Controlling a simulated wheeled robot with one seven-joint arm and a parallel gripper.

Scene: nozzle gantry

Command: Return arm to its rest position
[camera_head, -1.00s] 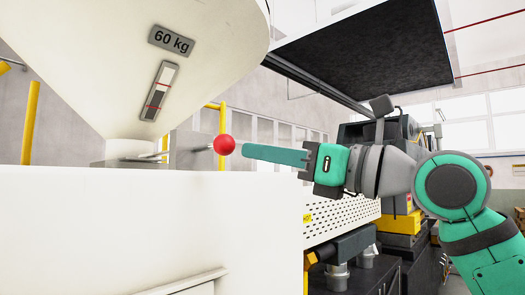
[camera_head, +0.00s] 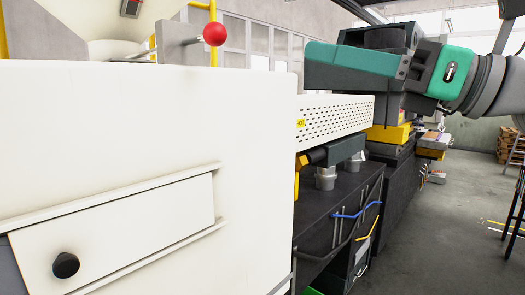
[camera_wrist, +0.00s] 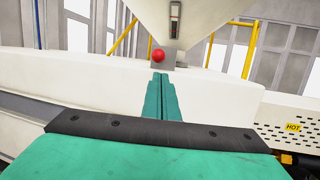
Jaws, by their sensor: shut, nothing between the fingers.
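My gripper (camera_head: 308,66) is in the upper right of the head view, with its green fingers pointing left. In the wrist view its two long green fingers (camera_wrist: 161,82) lie together, shut with nothing between them. A red ball knob (camera_head: 215,34) on a metal lever stands on top of the white machine housing (camera_head: 150,120). In the head view the fingertips are to the right of the knob and apart from it. In the wrist view the red knob (camera_wrist: 158,56) shows beyond the fingertips.
A white hopper (camera_head: 95,18) rises at the upper left. A white perforated guard (camera_head: 335,117) with a yellow label lies below my gripper. A dark cabinet (camera_head: 340,205) with blue and yellow handles stands beneath it. Open grey floor (camera_head: 455,215) lies at the right.

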